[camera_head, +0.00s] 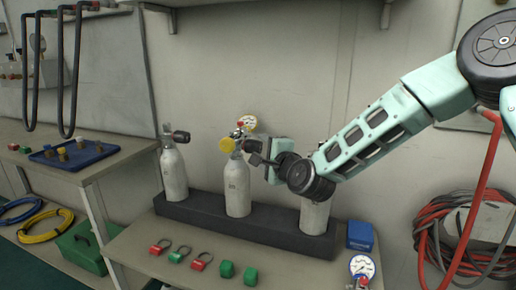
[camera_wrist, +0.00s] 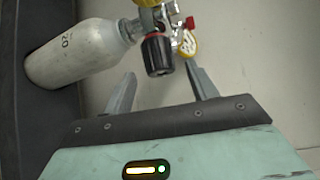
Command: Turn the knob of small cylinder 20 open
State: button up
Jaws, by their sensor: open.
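Small cylinder 20 (camera_wrist: 75,55) is pale, with "20" printed on its side in the wrist view. In the head view it appears to be the middle cylinder (camera_head: 237,188), upright in a dark rack, with a yellow cap and a gauge on its valve. Its black knob (camera_wrist: 157,55) with a red ring sticks out from the valve toward my gripper (camera_wrist: 160,74). My gripper is open, one finger on each side of the knob's outer end. Gaps show between fingers and knob. In the head view my gripper (camera_head: 263,162) is just right of the valve, and the knob is partly hidden.
Another cylinder (camera_head: 174,175) stands left in the rack (camera_head: 195,208). A third (camera_head: 315,216) stands right, its top hidden by my arm. Red and green tags (camera_head: 226,269) lie on the bench in front. A blue box (camera_head: 361,236) sits right. The wall is close behind.

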aim_at(260, 151)
jog(key=shift+x, duration=1.9)
jog(key=c, duration=1)
jog(key=shift+f+b, duration=0.2)
jog(key=shift+b, duration=0.45)
